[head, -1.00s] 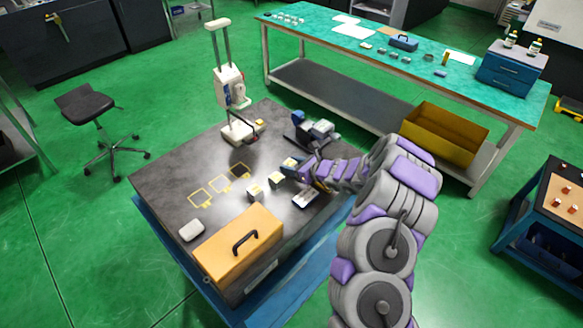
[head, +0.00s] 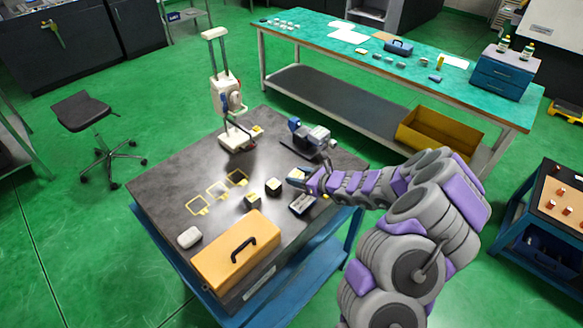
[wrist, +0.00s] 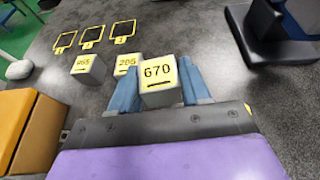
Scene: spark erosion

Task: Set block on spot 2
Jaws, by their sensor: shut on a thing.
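My gripper (wrist: 160,88) is shut on a pale block marked 670 (wrist: 157,72), with one blue finger on each side of it. In the head view my gripper (head: 302,176) is over the right part of the dark table, and the held block is mostly hidden there. I cannot tell whether the block is clear of the table. Three yellow-outlined spots lie in a row at the left: one nearest the case (head: 198,206), a middle one (head: 217,190) and a far one (head: 237,178). All are empty; their small labels are unreadable.
A block marked 205 (wrist: 127,60) stands just left of the held one, and another block (wrist: 87,66) stands farther left. An orange case (head: 236,250), a white rounded thing (head: 189,237), a white stand (head: 237,138) and a vise-like device (head: 306,137) surround the work area.

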